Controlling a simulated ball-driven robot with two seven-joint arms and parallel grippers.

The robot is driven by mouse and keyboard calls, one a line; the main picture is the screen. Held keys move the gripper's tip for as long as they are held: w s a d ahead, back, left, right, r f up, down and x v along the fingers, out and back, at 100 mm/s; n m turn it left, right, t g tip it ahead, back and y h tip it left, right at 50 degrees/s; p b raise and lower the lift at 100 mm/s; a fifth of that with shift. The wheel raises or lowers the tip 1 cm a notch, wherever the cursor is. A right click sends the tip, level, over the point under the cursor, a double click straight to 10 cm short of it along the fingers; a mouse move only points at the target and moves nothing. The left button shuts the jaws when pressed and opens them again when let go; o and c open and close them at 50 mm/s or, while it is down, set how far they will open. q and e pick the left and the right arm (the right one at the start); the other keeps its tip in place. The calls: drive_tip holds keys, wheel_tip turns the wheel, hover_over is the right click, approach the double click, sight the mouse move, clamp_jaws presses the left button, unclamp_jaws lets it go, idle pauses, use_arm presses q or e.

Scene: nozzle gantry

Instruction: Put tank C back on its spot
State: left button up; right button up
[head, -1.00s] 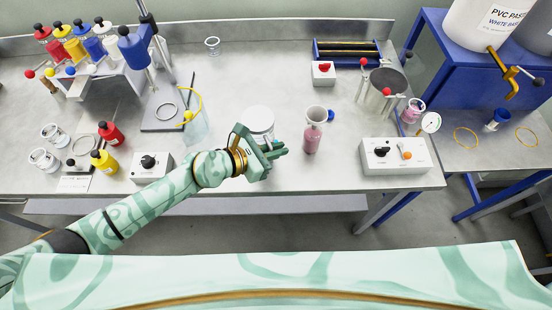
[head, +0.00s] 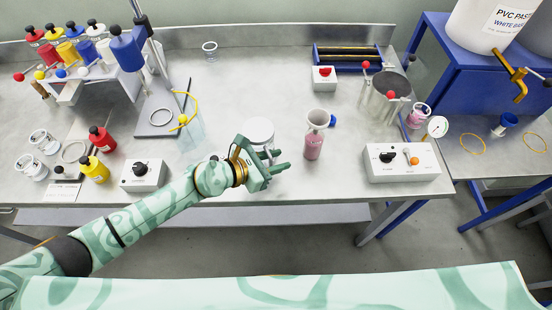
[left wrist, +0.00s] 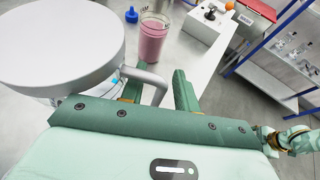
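A white, round-topped tank (head: 258,131) with a grey loop handle (left wrist: 150,78) stands on the bench, just behind my left gripper. Its top fills the upper left of the left wrist view (left wrist: 60,40). I can read no letter on it, so I cannot tell whether it is tank C. My left gripper (head: 280,161) is open. In the left wrist view its two fingers (left wrist: 158,92) are spread, with part of the handle between them. A mint-green part at the right edge there looks like my right arm or gripper (left wrist: 292,138); its fingers are unclear.
A clear bag (head: 191,133) and a switch box (head: 143,174) are to the left. Another control box (head: 402,162) is at the right. Bench behind the tank is clear.

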use_arm(q)
drive_tip(key=shift+r, duration=0.1)
drive_tip(key=p+v, duration=0.1)
drive_tip(key=v, duration=1.1)
drive_tip(key=shift+r+p, duration=0.15)
drive_tip(key=shift+p, duration=0.15)
drive_tip(key=shift+w, duration=0.1)
idle(0.6)
